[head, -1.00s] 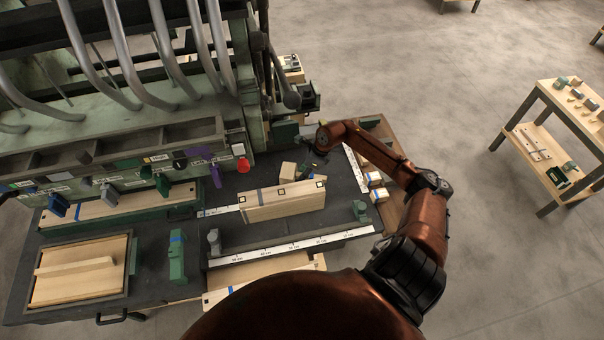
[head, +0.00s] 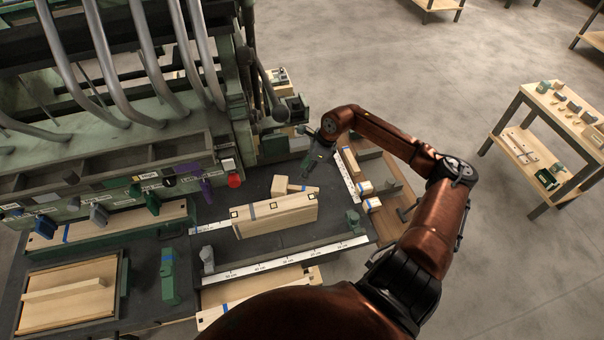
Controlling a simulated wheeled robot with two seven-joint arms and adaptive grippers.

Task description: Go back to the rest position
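My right arm comes in from the lower right, bends at the elbow and reaches over the right part of the dark workbench (head: 290,236). My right gripper (head: 308,172) hangs above the bench, just right of the small wooden blocks (head: 280,187) and behind the long wooden piece. Its fingers are small and dark here, and I cannot tell whether they are open or shut. The wooden piece with black square marks (head: 274,217) stands on the bench, apart from the gripper. My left gripper is not in view.
A green machine with curved grey pipes (head: 150,60) fills the upper left. A white ruler strip (head: 285,260) runs along the bench front. A wooden tray (head: 70,296) lies at the lower left. A side table (head: 560,110) stands at the right, with open floor between.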

